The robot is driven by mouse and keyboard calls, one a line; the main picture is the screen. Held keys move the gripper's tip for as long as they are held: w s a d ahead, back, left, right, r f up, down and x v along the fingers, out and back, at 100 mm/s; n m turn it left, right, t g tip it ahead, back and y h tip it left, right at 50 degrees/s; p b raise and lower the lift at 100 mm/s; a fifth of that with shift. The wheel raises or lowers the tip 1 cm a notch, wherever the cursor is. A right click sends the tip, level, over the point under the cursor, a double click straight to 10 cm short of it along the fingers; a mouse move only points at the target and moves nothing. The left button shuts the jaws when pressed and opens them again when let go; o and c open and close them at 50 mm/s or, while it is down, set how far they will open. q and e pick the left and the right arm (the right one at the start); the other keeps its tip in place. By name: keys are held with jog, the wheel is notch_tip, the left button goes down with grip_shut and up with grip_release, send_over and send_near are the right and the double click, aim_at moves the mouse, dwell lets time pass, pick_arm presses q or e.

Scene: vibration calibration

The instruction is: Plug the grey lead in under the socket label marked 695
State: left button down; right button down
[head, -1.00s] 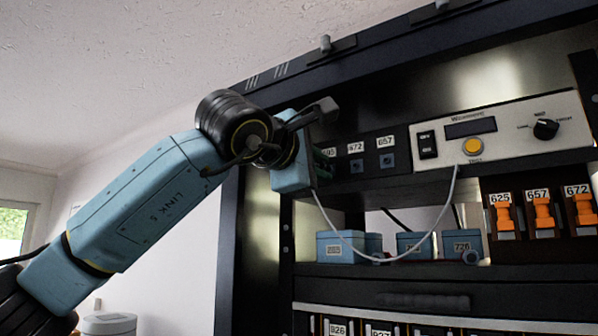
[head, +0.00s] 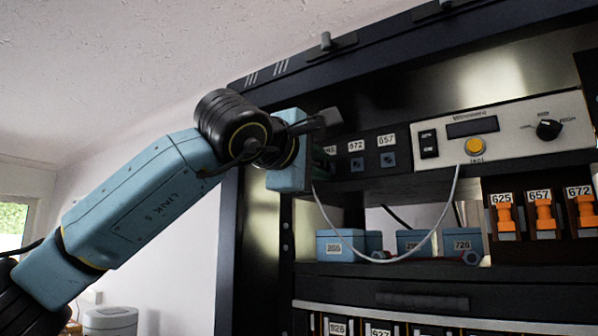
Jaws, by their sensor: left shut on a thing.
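A dark socket panel (head: 372,140) sits in the rack with labels 672 (head: 356,146) and 657 (head: 387,139) above blue sockets (head: 388,160). A partly covered label (head: 330,150) at its left end seems to end in 95. My left gripper (head: 322,165) is at this left end, shut on the end of the grey lead. The grey lead (head: 432,236) hangs in a loop and rises to the white instrument. My right gripper is out of view.
The white instrument (head: 505,130) with a yellow button (head: 474,146) and a knob is right of the sockets. Blue boxes (head: 337,247) stand on the shelf below. Orange clips (head: 543,217) sit at the right. The rack's left post (head: 240,230) is near my arm.

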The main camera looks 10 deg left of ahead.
pick_arm(q)
jog(key=shift+r+m+p, duration=0.2)
jog(key=shift+m+p, duration=1.3)
jog(key=shift+m, duration=1.3)
jog(key=shift+m+p, duration=0.6)
jog(key=shift+m, duration=0.6)
jog(key=shift+m, duration=0.5)
jog(key=c, duration=1.2)
grip_release()
jog(key=shift+f, duration=0.15)
jog(key=shift+c, duration=0.2)
